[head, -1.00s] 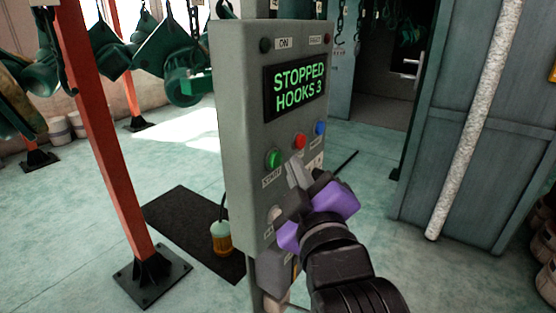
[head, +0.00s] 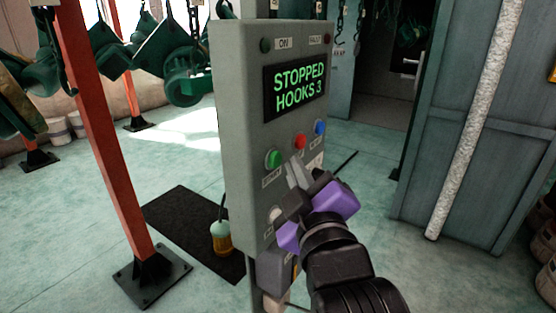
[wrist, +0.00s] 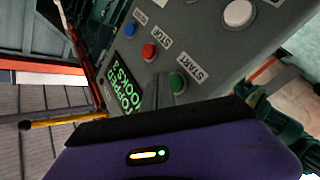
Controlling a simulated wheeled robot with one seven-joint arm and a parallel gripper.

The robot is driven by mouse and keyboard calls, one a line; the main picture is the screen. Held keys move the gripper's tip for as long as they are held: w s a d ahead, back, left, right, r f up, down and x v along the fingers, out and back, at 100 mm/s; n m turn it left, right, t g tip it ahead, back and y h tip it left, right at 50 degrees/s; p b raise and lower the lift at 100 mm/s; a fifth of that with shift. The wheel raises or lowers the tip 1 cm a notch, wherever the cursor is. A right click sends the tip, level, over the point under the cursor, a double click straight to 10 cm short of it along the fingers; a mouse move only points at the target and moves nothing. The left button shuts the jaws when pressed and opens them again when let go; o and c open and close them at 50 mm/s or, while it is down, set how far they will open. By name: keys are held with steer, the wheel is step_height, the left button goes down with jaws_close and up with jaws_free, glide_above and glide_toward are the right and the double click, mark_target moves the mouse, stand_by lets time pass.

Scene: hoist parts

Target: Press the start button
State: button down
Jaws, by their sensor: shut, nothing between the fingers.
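The green start button (head: 273,158) is on the front of a grey control box (head: 238,120), with a label under it. In the wrist view the green button (wrist: 177,82) sits beside its START label. My gripper (head: 294,172) is shut and empty, its tips just right of and slightly below the green button in the head view. In the wrist view the grey fingertips (wrist: 160,88) appear close beside the green button. I cannot tell whether they touch the panel. The display (head: 298,88) reads "STOPPED HOOKS 3".
A red button (head: 300,141) and a blue button (head: 320,127) sit up and right of the green one. A white button (wrist: 238,13) is on the same panel. An orange post (head: 105,140) stands left, and a grey cabinet (head: 430,190) right.

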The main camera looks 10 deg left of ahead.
steer(key=shift+a, duration=0.1)
stand_by(0.3)
steer(key=shift+w+a, duration=0.15)
steer(key=shift+a, duration=0.15)
